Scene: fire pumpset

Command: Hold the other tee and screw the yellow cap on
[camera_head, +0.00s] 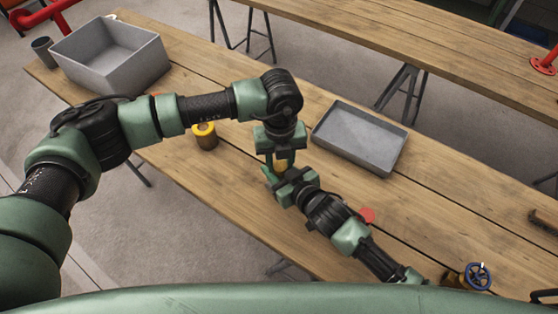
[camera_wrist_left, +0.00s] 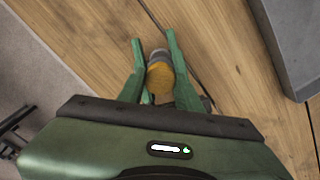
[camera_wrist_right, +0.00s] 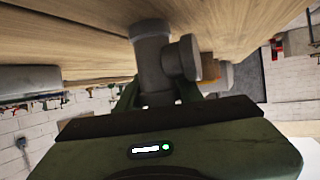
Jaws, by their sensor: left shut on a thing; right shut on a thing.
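My left gripper (camera_head: 281,161) points down over the middle of the table. It is shut on the yellow cap (camera_wrist_left: 160,79), which sits between its fingers in the left wrist view; a grey end shows against the cap. My right gripper (camera_head: 273,177) reaches in from the lower right, close to the left one. It is shut on a grey tee (camera_wrist_right: 153,58), whose round side branch (camera_wrist_right: 184,58) points right in the right wrist view. The arms hide most of the tee in the head view. I cannot tell whether the cap is threaded on.
A yellow fitting with a dark centre (camera_head: 205,136) stands left of the grippers. A shallow grey tray (camera_head: 385,160) lies to their right. A grey bin (camera_head: 110,72) and cup (camera_head: 42,52) are far left. A red disc (camera_head: 367,215) and blue-wheeled valve (camera_head: 477,276) are lower right.

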